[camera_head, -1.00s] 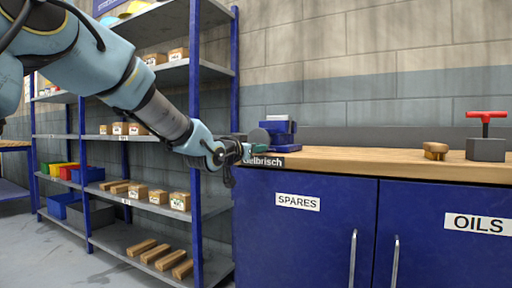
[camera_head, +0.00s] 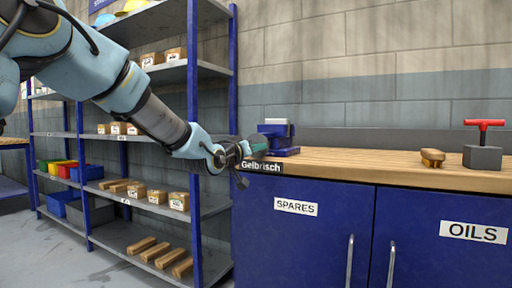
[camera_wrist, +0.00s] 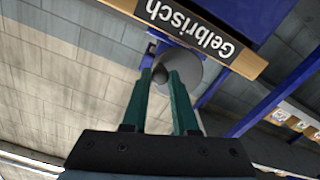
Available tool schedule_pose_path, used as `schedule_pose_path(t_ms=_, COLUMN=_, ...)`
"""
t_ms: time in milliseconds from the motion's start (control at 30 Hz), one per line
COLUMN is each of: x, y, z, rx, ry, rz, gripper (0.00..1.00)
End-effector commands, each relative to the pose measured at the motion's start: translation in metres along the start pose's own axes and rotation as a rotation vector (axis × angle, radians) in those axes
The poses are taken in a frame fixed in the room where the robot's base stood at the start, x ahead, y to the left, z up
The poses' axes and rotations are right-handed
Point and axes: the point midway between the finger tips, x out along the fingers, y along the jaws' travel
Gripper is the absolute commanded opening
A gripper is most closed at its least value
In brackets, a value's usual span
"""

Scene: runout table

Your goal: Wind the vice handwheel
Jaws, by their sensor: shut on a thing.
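The blue vice (camera_head: 278,138) with a pale top stands at the left end of the wooden worktop. My gripper (camera_head: 262,148) is at its left side, by the worktop's corner. In the wrist view my gripper's two green fingers (camera_wrist: 164,80) are shut on the vice handwheel, with a small dark part between their tips. The handwheel's round grey disc (camera_wrist: 192,66) shows just beyond and beside the fingers. The fingers and wrist hide much of the wheel in the head view, and the exact grip point is unclear.
The wooden worktop (camera_head: 360,160) runs right over blue cabinets, with a Gelbrisch plate (camera_head: 262,167) on its front edge. A brown wooden item (camera_head: 432,158) and a grey block with a red T-handle (camera_head: 483,156) stand farther right. A blue shelf rack with boxes stands close at left.

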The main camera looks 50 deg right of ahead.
Motion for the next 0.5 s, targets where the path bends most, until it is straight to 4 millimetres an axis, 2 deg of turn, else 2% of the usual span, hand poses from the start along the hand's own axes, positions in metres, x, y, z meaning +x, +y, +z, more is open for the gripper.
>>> schedule_pose_path(t_ms=33, x=-0.0002, y=-0.0024, z=-0.0088, rx=-0.043, ry=0.007, rz=-0.007, gripper=0.00)
schedule_pose_path(t_ms=167, x=0.0000, y=-0.0016, z=-0.0079, rx=-0.113, ry=0.006, rz=-0.005, gripper=0.00)
schedule_pose_path(t_ms=500, x=-0.0001, y=-0.0021, z=-0.0080, rx=-0.137, ry=0.006, rz=-0.006, gripper=0.00)
